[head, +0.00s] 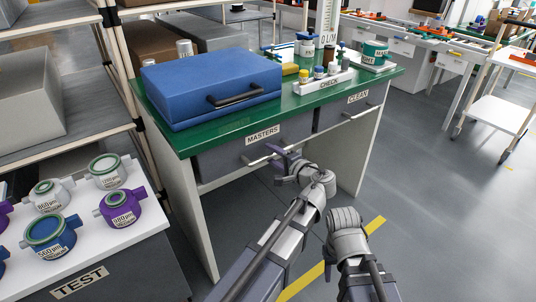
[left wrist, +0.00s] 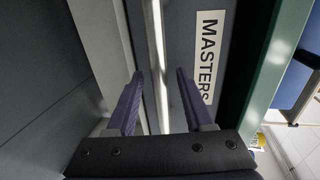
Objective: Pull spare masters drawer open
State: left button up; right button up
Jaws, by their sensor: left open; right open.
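The masters drawer (head: 222,160) is a grey front under the green worktop, with a MASTERS label (head: 262,135); it looks closed. Its pale bar handle (head: 256,160) runs along the front, partly hidden by my gripper. My left gripper (head: 280,155) is at the right part of this handle, with purple fingers apart. In the left wrist view, the handle bar (left wrist: 157,60) runs between the two open fingers (left wrist: 156,100), and the MASTERS label (left wrist: 207,55) is just right of them. My right arm shows at the lower middle of the head view, but its gripper fingers do not show.
A blue case (head: 205,80) lies on the green worktop (head: 290,108). The drawer labelled CLEAN (head: 350,108) is to the right. A bench labelled TEST (head: 80,282) with several ring gauges is at lower left. Open floor (head: 430,200) lies to the right.

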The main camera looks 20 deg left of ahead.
pick_arm(q)
grip_shut()
dwell(1.4)
